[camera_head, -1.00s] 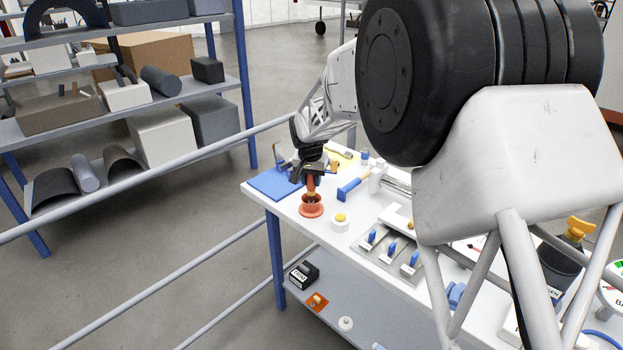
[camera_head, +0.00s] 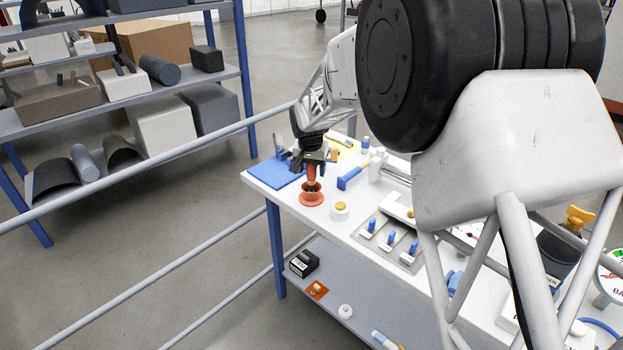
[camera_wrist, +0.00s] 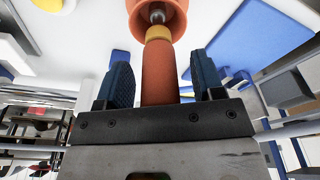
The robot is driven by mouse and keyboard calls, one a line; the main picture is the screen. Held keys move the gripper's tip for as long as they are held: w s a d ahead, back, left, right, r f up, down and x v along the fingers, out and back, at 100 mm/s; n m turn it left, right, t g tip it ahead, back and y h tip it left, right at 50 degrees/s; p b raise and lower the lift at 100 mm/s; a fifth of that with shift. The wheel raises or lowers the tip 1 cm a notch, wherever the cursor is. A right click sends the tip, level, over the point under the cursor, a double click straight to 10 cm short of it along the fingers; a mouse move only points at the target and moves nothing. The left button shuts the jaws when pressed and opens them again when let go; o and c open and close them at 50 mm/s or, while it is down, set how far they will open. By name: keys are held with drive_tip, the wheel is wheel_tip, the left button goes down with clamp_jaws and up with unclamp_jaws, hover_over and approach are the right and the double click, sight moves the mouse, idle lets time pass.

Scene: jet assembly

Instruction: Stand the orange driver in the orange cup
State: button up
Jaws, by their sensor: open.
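The orange driver (camera_wrist: 160,72) stands between the two fingers of my gripper (camera_wrist: 162,82) in the wrist view. The fingers are apart, with a gap on each side of its handle. The driver's yellow collar and metal shank point into the orange cup (camera_wrist: 176,14). In the head view the driver (camera_head: 312,172) is upright over the orange cup (camera_head: 311,197), its lower end inside the rim. My gripper (camera_head: 313,163) is around the top of the handle. How deep the tip sits is hidden.
A white cup with a yellow top (camera_head: 340,211) stands close right of the orange cup. A blue mat (camera_head: 274,174) lies behind it to the left. A blue-handled hammer (camera_head: 353,178) and a grey tray with blue-handled pieces (camera_head: 390,240) lie to the right.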

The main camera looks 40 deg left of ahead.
drive_tip(key=shift+s+d+r, duration=0.1)
drive_tip(key=shift+s+r, duration=0.1)
drive_tip(key=shift+r, duration=1.1)
drive_tip(key=shift+s+d+r, duration=0.1)
drive_tip(key=shift+s+r, duration=0.05)
drive_tip(key=shift+r, duration=1.15)
drive_tip(key=shift+s+d+r, duration=0.1)
drive_tip(key=shift+s+r, duration=0.1)
drive_tip(key=shift+r, duration=1.1)
